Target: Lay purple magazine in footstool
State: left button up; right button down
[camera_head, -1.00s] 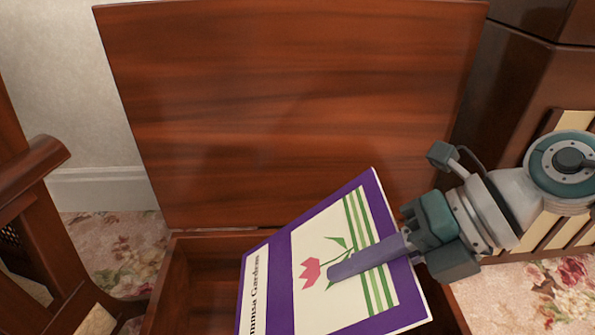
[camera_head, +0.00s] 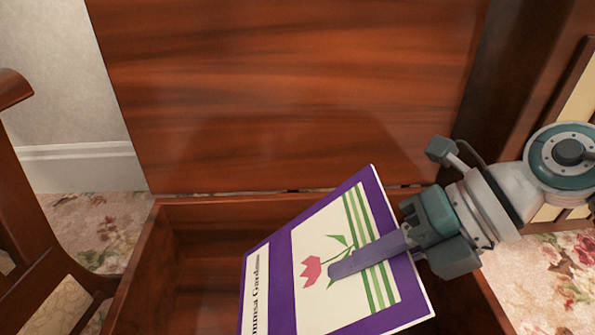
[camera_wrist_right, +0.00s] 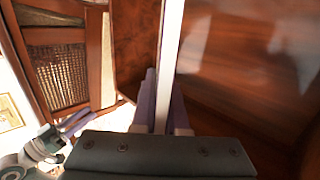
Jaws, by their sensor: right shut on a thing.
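The purple magazine (camera_head: 310,262) has a cream panel with a pink flower and green stripes. My right gripper (camera_head: 345,268) is shut on its right side, one finger lying across the cover. In the right wrist view the magazine (camera_wrist_right: 171,50) shows edge-on between the fingers. The footstool (camera_head: 138,262) is an open wooden box with its lid (camera_head: 285,95) raised upright behind. The magazine is tilted over the right part of the box opening; I cannot tell how far above the floor it is. My left gripper is not visible in the head view.
A wooden chair (camera_head: 30,225) stands close on the left of the footstool. A dark wooden piece with cream panels (camera_head: 540,60) stands on the right. Floral carpet (camera_head: 548,270) shows on both sides. The left part of the box inside looks empty.

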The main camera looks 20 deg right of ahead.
notch_tip(320, 180, down, 12)
jog(key=b, duration=0.9)
jog(key=shift+r, duration=0.25)
jog(key=c, duration=0.9)
grip_release()
jog(key=shift+o, duration=0.2)
jog(key=p+v, duration=0.6)
jog(key=v, duration=0.4)
jog(key=shift+p, duration=0.35)
